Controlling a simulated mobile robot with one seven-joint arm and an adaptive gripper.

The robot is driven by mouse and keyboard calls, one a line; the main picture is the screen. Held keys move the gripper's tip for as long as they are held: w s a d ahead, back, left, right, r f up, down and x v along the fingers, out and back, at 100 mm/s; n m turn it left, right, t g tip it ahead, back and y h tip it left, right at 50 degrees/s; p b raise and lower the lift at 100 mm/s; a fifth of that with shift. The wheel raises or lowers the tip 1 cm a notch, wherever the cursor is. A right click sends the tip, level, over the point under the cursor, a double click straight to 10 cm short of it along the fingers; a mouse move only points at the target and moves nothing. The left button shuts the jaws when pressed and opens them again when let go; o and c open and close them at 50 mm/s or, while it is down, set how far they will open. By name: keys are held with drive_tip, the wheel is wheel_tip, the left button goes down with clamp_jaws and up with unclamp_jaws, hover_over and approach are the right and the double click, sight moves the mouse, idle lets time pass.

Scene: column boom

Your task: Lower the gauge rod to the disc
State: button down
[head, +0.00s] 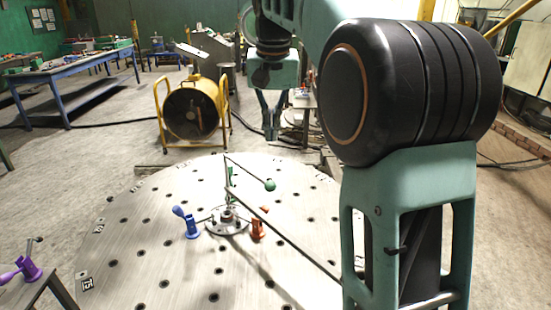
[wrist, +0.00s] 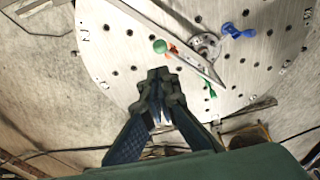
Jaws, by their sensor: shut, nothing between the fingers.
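In the head view a round metal hub disc (head: 228,222) sits mid-plate, with a slim upright post (head: 227,175) on it. A thin dark rod (head: 246,170) slants from the post top down to a green ball (head: 270,185). A longer bar (head: 285,235) runs from lower on the post toward the lower right. I cannot tell for certain which is the gauge rod. My gripper (head: 270,133) is shut and empty, hanging beyond the ball and apart from it. In the wrist view my gripper (wrist: 161,82) points toward the green ball (wrist: 160,46); the hub disc (wrist: 207,45) lies beyond.
A blue lever clamp (head: 190,222) and an orange clamp (head: 257,228) stand beside the hub on the perforated round plate (head: 160,255). A purple lever (head: 28,268) is at lower left. A yellow-framed drum (head: 192,110) and a blue workbench (head: 70,75) stand behind.

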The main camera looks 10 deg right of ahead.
sight(270, 182)
drive_tip(key=b+x, duration=0.1)
drive_tip(key=x, duration=1.2)
drive_tip(key=shift+s+f, duration=0.1)
drive_tip(key=shift+f, duration=0.35)
drive_tip(key=b+x, duration=0.1)
drive_tip(key=x, duration=0.2)
drive_tip(key=s+b+x, duration=0.1)
drive_tip(key=b+x, duration=0.1)
drive_tip(key=x, duration=0.1)
drive_tip(key=s+b+x, duration=0.1)
drive_tip(key=b+x, duration=0.1)
drive_tip(key=x, duration=0.1)
drive_tip(key=shift+a+f, duration=0.15)
drive_tip(key=shift+f, duration=0.45)
